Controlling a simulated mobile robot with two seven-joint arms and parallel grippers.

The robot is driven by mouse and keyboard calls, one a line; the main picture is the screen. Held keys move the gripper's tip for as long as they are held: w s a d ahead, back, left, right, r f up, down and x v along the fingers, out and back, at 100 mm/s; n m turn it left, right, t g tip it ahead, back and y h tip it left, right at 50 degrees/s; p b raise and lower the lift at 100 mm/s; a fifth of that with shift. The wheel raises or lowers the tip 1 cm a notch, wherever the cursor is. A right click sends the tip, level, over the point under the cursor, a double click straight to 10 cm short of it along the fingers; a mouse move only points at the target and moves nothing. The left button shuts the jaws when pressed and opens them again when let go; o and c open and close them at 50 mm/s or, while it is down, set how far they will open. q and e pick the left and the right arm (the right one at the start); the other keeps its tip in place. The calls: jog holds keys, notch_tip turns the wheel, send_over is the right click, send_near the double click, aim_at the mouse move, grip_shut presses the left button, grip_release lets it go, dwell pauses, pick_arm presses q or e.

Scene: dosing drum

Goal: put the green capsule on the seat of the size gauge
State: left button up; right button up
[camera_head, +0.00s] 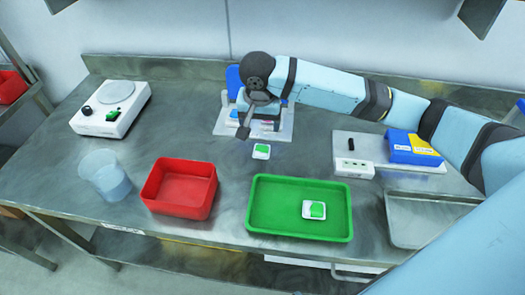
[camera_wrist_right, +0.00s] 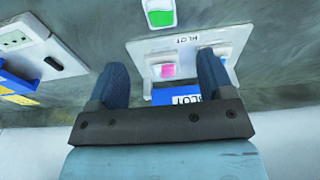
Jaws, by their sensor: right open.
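A small white piece with a green top (camera_head: 261,151) lies on the table in front of a light plate; it also shows at the top of the wrist view (camera_wrist_right: 159,12). A similar green-and-white piece (camera_head: 316,210) lies in a green tray (camera_head: 262,222). I cannot tell whether either is the green capsule. A low white block with holes and a black piece on its grey top (camera_head: 354,168) may be the size gauge; its seat is not clear. My right gripper (camera_head: 258,113) is open over the light plate, its blue fingers (camera_wrist_right: 163,82) apart with nothing gripped. My left gripper is not in view.
The light plate (camera_wrist_right: 140,49) bears a pink and a blue item. A red bin (camera_head: 181,188), a clear beaker (camera_head: 104,176) and a white instrument (camera_head: 110,107) stand to the left. A blue box (camera_head: 412,147) and a metal tray (camera_head: 425,218) are at the right.

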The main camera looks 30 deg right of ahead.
aim_at(262, 150)
jog(key=f, duration=0.4)
jog(key=w+f, duration=0.1)
jog(key=f, duration=0.3)
jog(key=d+f+b, duration=0.1)
jog(key=f, duration=0.3)
jog(key=shift+w+d+f, duration=0.1)
jog(key=shift+w+f, duration=0.2)
jog(key=shift+c, duration=0.2)
jog(key=c, duration=1)
jog(key=shift+r, duration=0.1)
